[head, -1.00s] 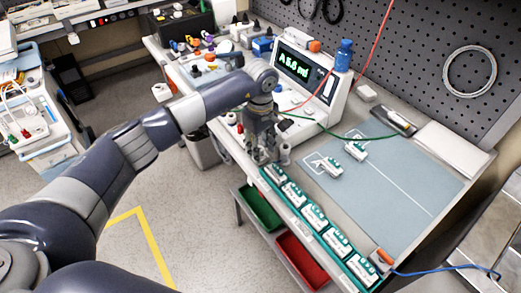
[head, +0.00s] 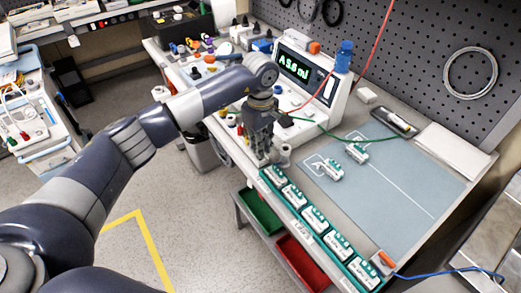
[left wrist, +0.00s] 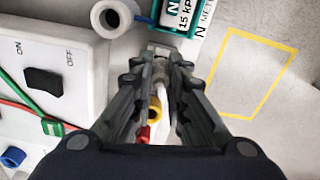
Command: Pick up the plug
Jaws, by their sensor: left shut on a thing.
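My left gripper (head: 262,155) is at the front left edge of the bench, beside the white instrument. It also shows in the left wrist view (left wrist: 158,65), where its two fingers are closed on a small pale grey piece, apparently the plug (left wrist: 160,72). The fingers hide much of the plug, and in the head view I cannot make it out. A yellow ring (left wrist: 155,108) and a red piece (left wrist: 143,134) show below it between the fingers. My right gripper is not in view.
The instrument (head: 308,82) with a green display stands behind the gripper. A row of green-and-white modules (head: 314,217) runs along the bench's front edge. Green (head: 370,137) and red cables cross nearby. The blue-grey mat (head: 405,185) is mostly clear.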

